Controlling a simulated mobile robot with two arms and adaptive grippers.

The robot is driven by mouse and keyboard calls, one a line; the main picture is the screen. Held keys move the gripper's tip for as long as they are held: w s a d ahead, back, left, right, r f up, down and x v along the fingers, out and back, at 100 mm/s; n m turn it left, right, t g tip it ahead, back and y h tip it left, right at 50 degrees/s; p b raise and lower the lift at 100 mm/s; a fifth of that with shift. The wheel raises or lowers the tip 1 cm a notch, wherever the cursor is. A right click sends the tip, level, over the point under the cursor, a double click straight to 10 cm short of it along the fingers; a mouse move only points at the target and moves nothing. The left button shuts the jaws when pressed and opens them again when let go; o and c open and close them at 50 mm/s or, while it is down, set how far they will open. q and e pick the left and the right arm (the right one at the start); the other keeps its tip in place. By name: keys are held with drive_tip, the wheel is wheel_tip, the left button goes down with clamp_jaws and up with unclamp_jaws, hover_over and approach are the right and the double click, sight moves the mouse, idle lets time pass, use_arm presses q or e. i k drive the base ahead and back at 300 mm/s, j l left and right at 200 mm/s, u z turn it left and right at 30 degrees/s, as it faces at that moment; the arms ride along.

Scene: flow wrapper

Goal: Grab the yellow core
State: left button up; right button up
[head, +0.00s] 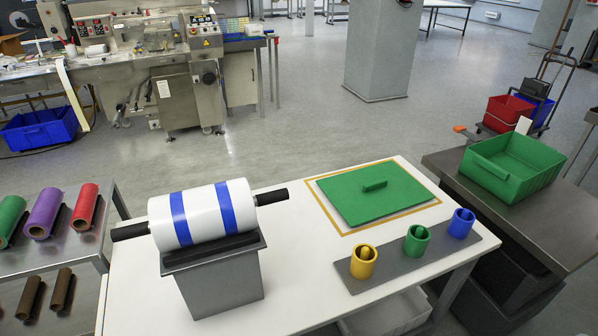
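The yellow core (363,262) stands upright at the left end of a dark grey strip (400,273) on the white table. It is a short cylinder with an open top, and a small yellow post shows inside it. A green core (416,241) and a blue core (460,224) of the same kind stand further right on the strip. Neither of my grippers is in view, and nothing is touching the yellow core.
A white roll with blue bands and black handles (203,216) rests on a grey stand (222,286), left of the cores. A green lidded plate (350,203) lies behind them. A green bin (512,165) sits on the right-hand table. Coloured rolls (47,211) lie far left.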

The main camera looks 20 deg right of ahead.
sight(360, 269)
drive_tip(key=k+j+z, duration=0.1)
drive_tip(key=z, duration=1.5)
drive_tip(key=k+l, duration=0.05)
